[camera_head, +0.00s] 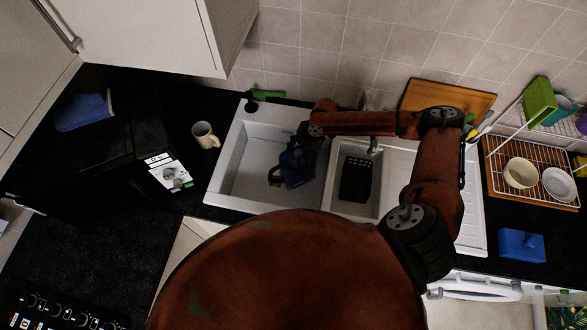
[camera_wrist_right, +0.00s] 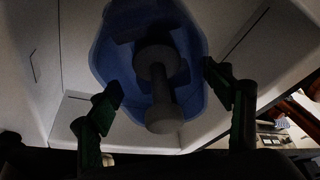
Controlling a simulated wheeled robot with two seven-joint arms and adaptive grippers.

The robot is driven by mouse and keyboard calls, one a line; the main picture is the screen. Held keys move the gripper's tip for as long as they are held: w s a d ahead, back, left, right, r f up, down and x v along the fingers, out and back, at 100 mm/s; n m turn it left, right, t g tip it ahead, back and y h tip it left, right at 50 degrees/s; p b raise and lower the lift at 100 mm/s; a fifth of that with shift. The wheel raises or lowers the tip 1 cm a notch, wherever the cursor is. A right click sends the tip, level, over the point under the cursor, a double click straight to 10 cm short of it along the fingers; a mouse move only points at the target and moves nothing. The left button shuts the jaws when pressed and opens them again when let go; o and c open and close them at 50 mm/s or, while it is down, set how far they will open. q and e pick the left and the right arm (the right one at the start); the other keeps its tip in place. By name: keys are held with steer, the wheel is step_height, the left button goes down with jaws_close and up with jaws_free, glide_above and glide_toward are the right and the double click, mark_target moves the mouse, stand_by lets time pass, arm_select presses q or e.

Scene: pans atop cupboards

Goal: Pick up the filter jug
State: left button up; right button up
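The filter jug is a blue vessel (camera_wrist_right: 197,40) with a grey rounded part and stem inside, filling the upper middle of the right wrist view. In the head view a dark blue shape that looks like the jug (camera_head: 297,174) is in the left basin of the white sink (camera_head: 239,172), largely covered by my right gripper (camera_head: 292,158). In the right wrist view, my right gripper's two green-black fingers (camera_wrist_right: 162,86) are apart, one on either side of the jug. Whether they touch it I cannot tell. My left gripper is not in view.
A mug (camera_head: 205,134) stands on the dark counter left of the sink, near a white printed item (camera_head: 166,172). Another blue object (camera_head: 84,112) lies further left. A dark object (camera_head: 356,178) is in the small basin. A dish rack (camera_head: 540,165) stands right.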

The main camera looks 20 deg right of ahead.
steer(key=c, duration=1.6)
steer(key=shift+w+r, duration=0.1)
steer(key=shift+w, duration=0.05)
steer(key=shift+c, duration=0.3)
steer(key=shift+r, duration=0.1)
